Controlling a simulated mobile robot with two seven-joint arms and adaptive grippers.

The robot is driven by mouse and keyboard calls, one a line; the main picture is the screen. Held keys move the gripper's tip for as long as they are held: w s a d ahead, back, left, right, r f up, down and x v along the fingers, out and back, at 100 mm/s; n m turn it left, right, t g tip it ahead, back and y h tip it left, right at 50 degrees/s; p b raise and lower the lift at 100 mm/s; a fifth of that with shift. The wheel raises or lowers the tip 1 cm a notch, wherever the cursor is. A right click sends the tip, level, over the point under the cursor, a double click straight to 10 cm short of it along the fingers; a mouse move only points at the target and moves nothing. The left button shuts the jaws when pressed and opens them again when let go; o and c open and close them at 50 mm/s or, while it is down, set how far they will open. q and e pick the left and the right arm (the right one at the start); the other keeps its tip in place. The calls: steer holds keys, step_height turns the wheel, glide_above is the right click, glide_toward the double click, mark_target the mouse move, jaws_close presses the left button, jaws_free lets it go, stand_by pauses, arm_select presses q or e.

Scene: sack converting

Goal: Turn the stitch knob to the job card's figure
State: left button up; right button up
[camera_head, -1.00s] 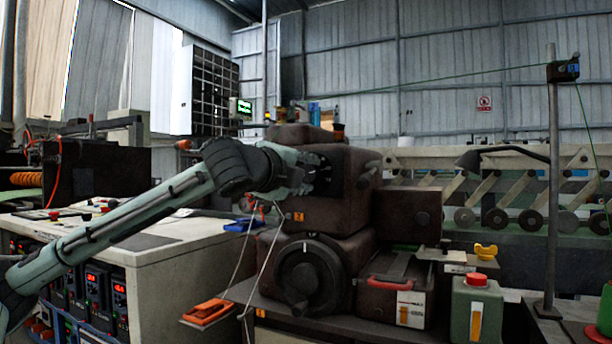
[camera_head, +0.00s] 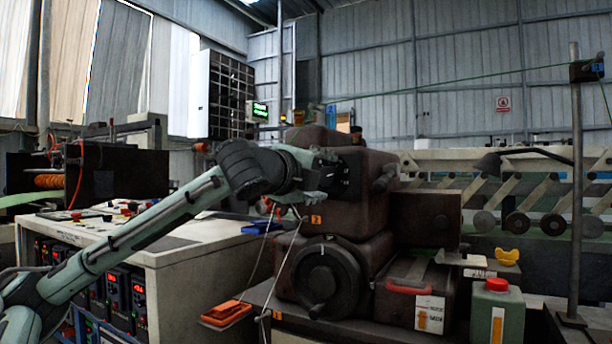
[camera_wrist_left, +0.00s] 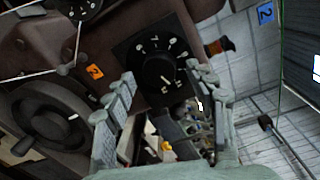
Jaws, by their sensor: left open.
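The stitch knob (camera_wrist_left: 158,72) is a round black knob on a dark dial plate (camera_wrist_left: 137,48) with white figures, seen in the left wrist view. A white mark shows on the knob; the exact figure it points to is hard to read. My left gripper (camera_wrist_left: 160,78) is open, its two fingers apart on either side of the knob, with no clear contact. In the head view my left gripper (camera_head: 322,172) is at the brown machine head (camera_head: 365,205) and hides most of the dial. I cannot make out a job card's figure. My right gripper is not in view.
A large black handwheel (camera_head: 322,280) is below the gripper. A control cabinet (camera_head: 190,255) stands under my left arm.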

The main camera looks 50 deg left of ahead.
arm_select(q)
steer(key=v, duration=1.1)
